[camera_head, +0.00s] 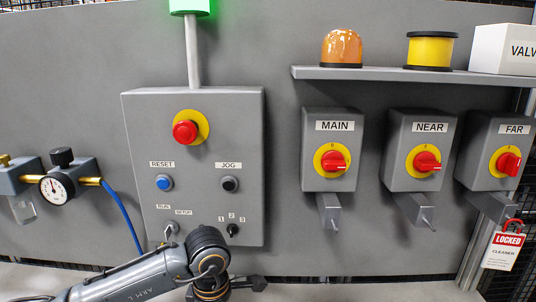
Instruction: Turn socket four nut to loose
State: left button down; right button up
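No socket or nut marked four can be made out in the head view. My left arm comes in from the lower left, in front of the control box's lower edge. My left gripper (248,284) is a small dark shape at the bottom, partly hidden behind the wrist; I cannot tell whether it is open or holds anything. My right gripper is not in view.
A grey control box (195,109) has a red button (185,132), a blue button (164,183) and a selector. MAIN (333,160), NEAR (427,161) and FAR (508,163) switches hang at right under a shelf (380,75). A red LOCKED tag (504,249) hangs below FAR. A gauge (55,188) is at left.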

pick_arm(q)
jog(key=shift+w+a, duration=0.1)
jog(key=shift+w, duration=0.05)
dwell(0.4)
jog(key=shift+w+d+b, duration=0.1)
jog(key=shift+d+b, duration=0.15)
jog(key=shift+b, duration=0.25)
jog(key=shift+d+r+p, duration=0.1)
jog(key=shift+r+p, duration=1.35)
jog(key=shift+r, duration=1.55)
